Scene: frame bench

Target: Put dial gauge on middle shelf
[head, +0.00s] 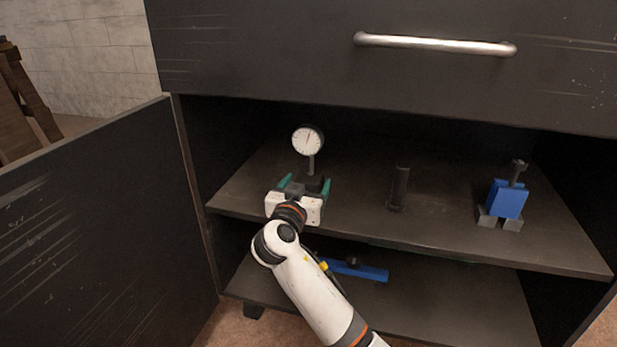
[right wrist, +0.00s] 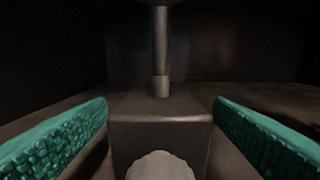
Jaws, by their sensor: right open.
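The dial gauge (head: 308,141) stands upright on the middle shelf (head: 350,200), at the left of the cabinet. It has a round white face on a thin post and a dark block base. In the right wrist view its base (right wrist: 160,135) and post (right wrist: 160,55) are close ahead. My right gripper (head: 305,184) is at the base, with its teal fingers open on either side of it. In the right wrist view a gap shows between each finger and the base. The gauge's face is out of the right wrist view. My left gripper is not in view.
On the same shelf stand a dark cylinder (head: 399,188) and a blue tool with grey feet (head: 507,198). A blue bar-shaped tool (head: 358,271) lies on the lower shelf. The open cabinet door (head: 95,225) is at left, and a drawer with a handle (head: 435,44) is above.

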